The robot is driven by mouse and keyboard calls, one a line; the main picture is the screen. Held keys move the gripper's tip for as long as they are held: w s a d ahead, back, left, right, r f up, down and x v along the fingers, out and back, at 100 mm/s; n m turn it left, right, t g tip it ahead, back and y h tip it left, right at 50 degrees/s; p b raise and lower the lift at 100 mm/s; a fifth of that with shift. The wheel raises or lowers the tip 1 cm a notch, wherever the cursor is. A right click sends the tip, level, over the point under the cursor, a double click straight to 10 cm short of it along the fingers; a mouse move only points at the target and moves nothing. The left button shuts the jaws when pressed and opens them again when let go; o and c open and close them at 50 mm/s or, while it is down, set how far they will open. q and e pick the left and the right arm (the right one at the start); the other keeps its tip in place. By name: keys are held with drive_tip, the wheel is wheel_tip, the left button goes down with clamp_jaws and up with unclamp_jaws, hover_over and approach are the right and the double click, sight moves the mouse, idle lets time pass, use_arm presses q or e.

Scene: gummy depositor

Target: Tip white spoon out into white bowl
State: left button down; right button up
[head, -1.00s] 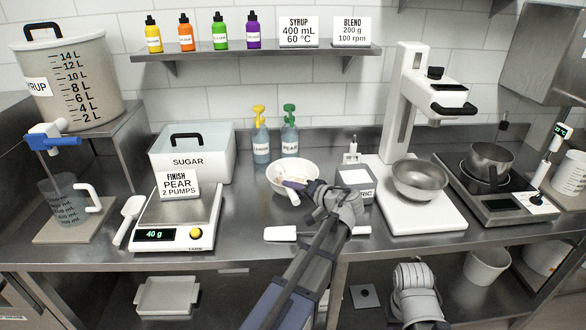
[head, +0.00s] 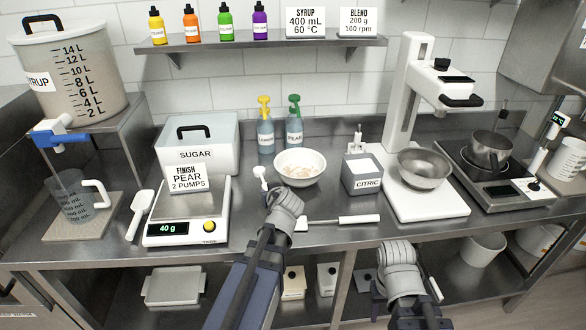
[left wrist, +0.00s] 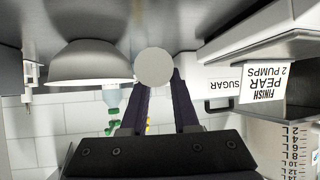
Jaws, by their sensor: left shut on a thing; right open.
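The white bowl (head: 301,178) stands upright on the steel counter with a pale pinkish layer inside. My left gripper (head: 270,189) is shut on the white spoon (head: 261,174), just left of the bowl and apart from it. Much of the spoon is hidden behind my wrist. In the left wrist view a pale round end of the spoon (left wrist: 154,67) shows between the fingers, and the bowl (left wrist: 88,68) is beside it. My right gripper (head: 397,255) is low at the counter's front edge, open and empty; its fingertips are hard to make out.
A scale (head: 187,230) reading 40 g stands left, with a white scoop (head: 140,212) beside it. A white-handled spatula (head: 345,220) lies in front of the bowl. The citric box (head: 362,178) is right of the bowl; two pump bottles (head: 266,135) stand behind.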

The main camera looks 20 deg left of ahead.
use_arm(q)
drive_tip(key=shift+w+d+r, duration=0.1)
drive_tip(key=shift+d+r, duration=0.05)
drive_tip(key=shift+d, duration=0.1)
drive_tip(key=shift+a+r+p, duration=0.1)
drive_tip(key=shift+r+p, duration=0.4)
drive_tip(key=shift+p, duration=0.05)
wheel_tip(320, 180, up, 4)
drive_tip(key=p, duration=0.4)
use_arm(e)
wheel_tip(320, 180, up, 5)
drive_tip(key=shift+d+r, duration=0.1)
drive_tip(key=shift+d, duration=0.05)
